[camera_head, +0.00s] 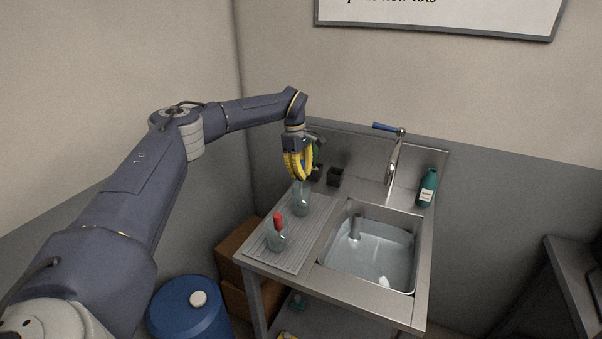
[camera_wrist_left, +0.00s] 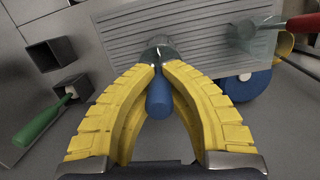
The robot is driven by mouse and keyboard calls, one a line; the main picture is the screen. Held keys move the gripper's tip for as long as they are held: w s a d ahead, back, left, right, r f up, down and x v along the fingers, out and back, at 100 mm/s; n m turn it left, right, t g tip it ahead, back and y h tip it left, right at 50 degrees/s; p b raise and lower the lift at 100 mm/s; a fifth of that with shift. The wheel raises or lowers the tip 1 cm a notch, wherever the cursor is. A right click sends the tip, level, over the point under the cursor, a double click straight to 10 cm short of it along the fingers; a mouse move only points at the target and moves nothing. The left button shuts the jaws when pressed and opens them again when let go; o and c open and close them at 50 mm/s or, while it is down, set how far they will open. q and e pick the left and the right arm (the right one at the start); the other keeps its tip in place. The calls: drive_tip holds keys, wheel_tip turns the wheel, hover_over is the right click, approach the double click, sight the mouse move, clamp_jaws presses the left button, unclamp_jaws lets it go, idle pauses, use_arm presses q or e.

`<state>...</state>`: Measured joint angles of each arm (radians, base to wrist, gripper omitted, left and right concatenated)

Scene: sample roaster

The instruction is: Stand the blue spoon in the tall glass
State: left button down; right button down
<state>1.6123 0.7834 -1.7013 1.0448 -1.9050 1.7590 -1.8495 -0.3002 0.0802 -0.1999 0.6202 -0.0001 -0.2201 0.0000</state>
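My left gripper (camera_head: 299,178) has yellow ribbed fingers and is above the drainboard, directly over a clear glass (camera_head: 302,203). In the left wrist view the fingertips (camera_wrist_left: 160,66) close around the blue spoon's handle (camera_wrist_left: 159,98), which points back toward the camera. The glass's rim (camera_wrist_left: 157,48) shows just past the fingertips, in line with the spoon. My right gripper is in neither view.
A second glass (camera_head: 276,240) with a red-handled utensil (camera_head: 278,221) stands nearer on the ribbed drainboard (camera_head: 315,232). Dark square cups (camera_head: 335,177) stand behind; a green-handled utensil (camera_wrist_left: 38,126) is by one. The water-filled sink (camera_head: 372,250), tap (camera_head: 392,160) and teal bottle (camera_head: 427,188) are to the right.

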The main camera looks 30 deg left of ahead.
use_arm(q)
drive_tip(key=c, duration=1.5)
unclamp_jaws()
drive_tip(key=r, duration=0.4)
drive_tip(key=a+r, duration=0.1)
drive_tip(key=r, duration=0.7)
drive_tip(key=shift+a, duration=0.3)
